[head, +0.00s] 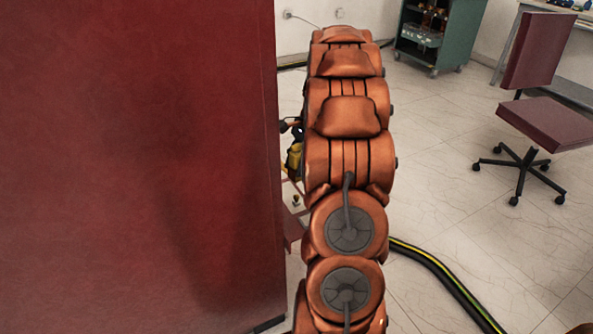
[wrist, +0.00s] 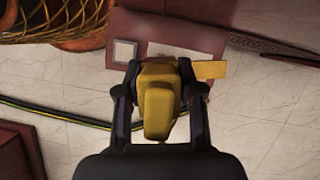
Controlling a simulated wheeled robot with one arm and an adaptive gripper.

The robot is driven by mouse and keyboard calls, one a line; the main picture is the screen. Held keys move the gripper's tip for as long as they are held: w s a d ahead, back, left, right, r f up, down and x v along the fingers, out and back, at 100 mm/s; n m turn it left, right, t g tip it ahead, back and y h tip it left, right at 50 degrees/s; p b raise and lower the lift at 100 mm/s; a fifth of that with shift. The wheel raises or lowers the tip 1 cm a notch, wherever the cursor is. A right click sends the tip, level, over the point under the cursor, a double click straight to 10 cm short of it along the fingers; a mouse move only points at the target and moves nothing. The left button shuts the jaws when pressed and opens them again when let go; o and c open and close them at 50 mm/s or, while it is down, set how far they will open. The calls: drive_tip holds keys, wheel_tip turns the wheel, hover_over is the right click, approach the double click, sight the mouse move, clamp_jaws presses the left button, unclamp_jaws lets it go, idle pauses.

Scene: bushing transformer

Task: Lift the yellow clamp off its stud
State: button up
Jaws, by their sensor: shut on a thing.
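The yellow clamp (wrist: 159,108) is in the middle of the wrist view, between the two dark fingers of my gripper (wrist: 158,78). My gripper is shut on it. In the head view a small part of the yellow clamp (head: 294,158) shows in the gap between the red cabinet and my orange arm. A small stud-like piece (head: 295,200) stands below it on a reddish ledge, with a visible gap between them. Most of my gripper is hidden in the head view. The clamp's underside is hidden in the wrist view.
The large red cabinet (head: 140,150) stands close on the left. A flat yellow piece (wrist: 210,70) lies right of the clamp in the wrist view. A black-and-yellow hose (head: 440,272) crosses the floor. A red chair (head: 545,122) and green cart (head: 436,38) stand beyond open floor.

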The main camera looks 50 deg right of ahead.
sight(297, 144)
drive_tip(key=shift+r+p, duration=1.7)
drive_tip(key=shift+r, duration=1.3)
